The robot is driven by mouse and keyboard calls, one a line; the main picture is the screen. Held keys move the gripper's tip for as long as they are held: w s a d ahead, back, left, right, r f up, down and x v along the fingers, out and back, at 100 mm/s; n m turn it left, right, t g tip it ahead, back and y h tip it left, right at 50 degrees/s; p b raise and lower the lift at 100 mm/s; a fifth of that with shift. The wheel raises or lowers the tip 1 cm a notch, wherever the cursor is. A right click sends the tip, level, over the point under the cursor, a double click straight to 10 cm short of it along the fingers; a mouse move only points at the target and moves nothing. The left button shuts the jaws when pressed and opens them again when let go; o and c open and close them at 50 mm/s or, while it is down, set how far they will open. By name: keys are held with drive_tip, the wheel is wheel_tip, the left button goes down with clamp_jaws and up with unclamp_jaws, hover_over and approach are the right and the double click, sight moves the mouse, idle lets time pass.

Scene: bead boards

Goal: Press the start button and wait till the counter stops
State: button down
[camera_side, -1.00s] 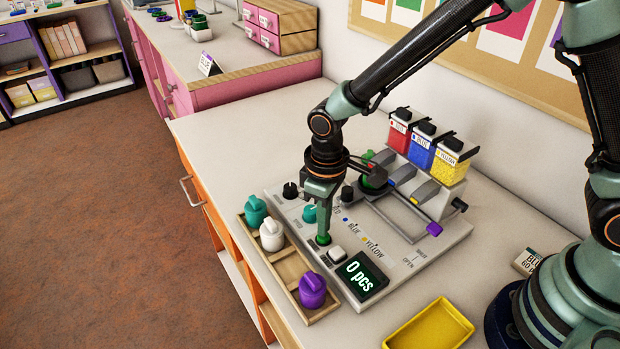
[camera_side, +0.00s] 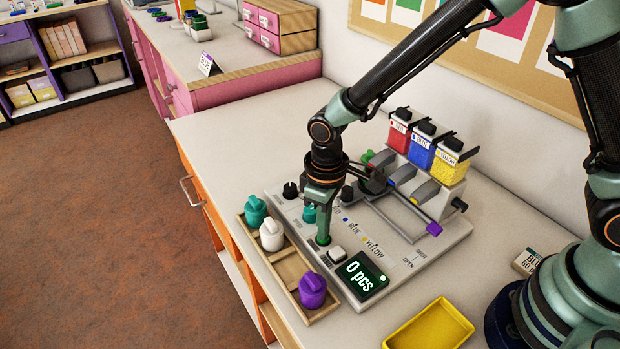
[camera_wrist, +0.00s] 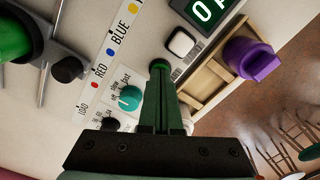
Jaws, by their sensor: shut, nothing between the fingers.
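My gripper (camera_side: 323,240) is shut and empty, pointing down at the front of the grey machine panel (camera_side: 405,262). Its tips are on the spot of the green start button, which they now hide almost fully. In the wrist view my gripper's closed fingers (camera_wrist: 160,68) end beside a white square button (camera_wrist: 181,42). That white button also shows in the side view (camera_side: 337,254). The counter display (camera_side: 361,275) reads "0 pcs", with a small bright dot lit at its right side. The display is partly cut off in the wrist view (camera_wrist: 205,14).
A wooden tray (camera_side: 290,268) with teal, white and purple knobbed pieces stands along the panel's left. Red, blue and yellow bead hoppers (camera_side: 420,148) stand at the back. An empty yellow tray (camera_side: 430,325) lies in front. A teal knob (camera_wrist: 130,98) is close to my fingers.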

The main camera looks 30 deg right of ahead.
drive_tip(key=shift+r, duration=3.4)
drive_tip(key=shift+r, duration=0.1)
drive_tip(key=s+d+r+m+t, duration=0.2)
drive_tip(key=s+d+r+m, duration=0.1)
drive_tip(key=d+r, duration=0.4)
drive_tip(key=s+d+r+m+t, duration=0.3)
drive_tip(key=d+r, duration=0.4)
drive_tip(key=d, duration=0.4)
drive_tip(key=shift+s+r+t, duration=0.25)
drive_tip(key=shift+s+t, duration=0.05)
drive_tip(key=shift+s, duration=0.35)
